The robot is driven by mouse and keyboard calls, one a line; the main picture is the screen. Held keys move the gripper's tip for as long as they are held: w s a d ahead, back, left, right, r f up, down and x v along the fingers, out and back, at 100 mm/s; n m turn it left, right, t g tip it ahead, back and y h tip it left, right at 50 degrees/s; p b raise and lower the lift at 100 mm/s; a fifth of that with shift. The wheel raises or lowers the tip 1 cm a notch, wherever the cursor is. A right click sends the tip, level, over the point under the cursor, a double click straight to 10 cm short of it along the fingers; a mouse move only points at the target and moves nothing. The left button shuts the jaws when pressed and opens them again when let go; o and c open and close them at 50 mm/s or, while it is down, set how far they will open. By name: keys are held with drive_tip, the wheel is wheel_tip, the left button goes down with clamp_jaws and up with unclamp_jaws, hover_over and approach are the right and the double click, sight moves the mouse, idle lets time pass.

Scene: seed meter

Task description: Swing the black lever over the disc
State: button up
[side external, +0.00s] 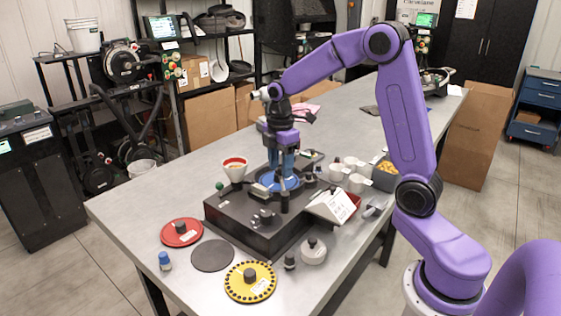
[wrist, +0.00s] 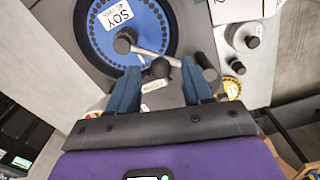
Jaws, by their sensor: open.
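The blue disc (wrist: 95,25) with a white SOY label lies on the dark machine (side external: 225,215); it also shows in the side external view under my gripper. A black ball knob (wrist: 160,67) sits by this bar, between my fingers in the picture. I cannot tell which of these parts is the lever's handle. My gripper (wrist: 160,80) points down with its blue fingers apart, and no contact is clear.
A red disc (side external: 181,232), a dark grey disc (side external: 212,256) and a yellow disc (side external: 250,282) lie at the table's front. White cups (side external: 357,182) and a slanted white box (side external: 333,205) crowd the right.

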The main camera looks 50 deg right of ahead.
sight(280, 168)
wheel_tip(280, 168, up, 18)
drive_tip(key=shift+f, duration=0.25)
idle(0.3)
drive_tip(key=shift+a+f, duration=0.1)
idle(0.3)
drive_tip(key=s+a+f+m, duration=0.1)
drive_tip(key=s+a+f, duration=0.55)
drive_tip(key=s, duration=0.35)
drive_tip(key=s+a+f+m, duration=0.1)
drive_tip(key=s+a+f, duration=0.4)
drive_tip(key=s+a, duration=0.4)
drive_tip(key=s+d+f, duration=0.3)
drive_tip(key=s+f, duration=0.1)
drive_tip(key=s, duration=0.6)
drive_tip(key=shift+s+f+m, duration=0.3)
drive_tip(key=shift+s+f, duration=0.1)
